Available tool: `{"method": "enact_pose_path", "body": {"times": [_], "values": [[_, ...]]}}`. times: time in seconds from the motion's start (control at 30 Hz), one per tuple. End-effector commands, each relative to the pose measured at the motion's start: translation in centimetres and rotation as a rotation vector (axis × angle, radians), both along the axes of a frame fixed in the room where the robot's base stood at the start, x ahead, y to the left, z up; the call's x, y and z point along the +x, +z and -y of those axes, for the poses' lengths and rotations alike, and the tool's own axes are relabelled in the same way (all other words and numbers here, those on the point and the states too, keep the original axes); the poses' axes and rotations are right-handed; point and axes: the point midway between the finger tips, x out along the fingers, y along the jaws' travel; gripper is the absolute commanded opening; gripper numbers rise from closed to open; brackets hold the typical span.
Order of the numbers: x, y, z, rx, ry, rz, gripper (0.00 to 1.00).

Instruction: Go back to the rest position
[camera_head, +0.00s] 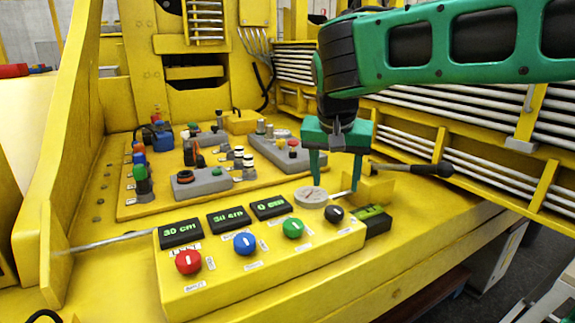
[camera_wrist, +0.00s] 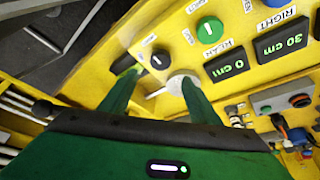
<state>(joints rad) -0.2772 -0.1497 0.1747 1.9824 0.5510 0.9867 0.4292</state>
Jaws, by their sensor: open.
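My gripper (camera_head: 336,184) hangs pointing down over the right end of a yellow control box (camera_head: 262,272). Its two green fingers are apart with no object visibly gripped. A round grey disc (camera_head: 310,196) with a thin metal rod lies close to the fingertips. In the wrist view, the fingers (camera_wrist: 158,82) stand either side of the rod, and the disc (camera_wrist: 180,84) is beside the right fingertip. I cannot tell whether they touch.
The box has red (camera_head: 189,262), blue (camera_head: 245,243), green (camera_head: 292,228) and black (camera_head: 334,214) knobs below three lit displays. A black-handled lever (camera_head: 432,169) lies right of my gripper. Behind is a yellow panel with coloured buttons; a yellow wall (camera_head: 75,140) rises at left.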

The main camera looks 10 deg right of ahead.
Motion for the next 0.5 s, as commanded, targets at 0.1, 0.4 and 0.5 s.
{"method": "enact_pose_path", "body": {"times": [0.1,0.4,0.5], "values": [[-1.0,-0.7,2.3,-0.008,-0.014,-0.022,0.57],[-11.3,-6.8,15.4,0.011,-0.071,-0.195,0.57],[-16.3,-9.3,18.2,0.054,-0.080,-0.255,0.57]]}}
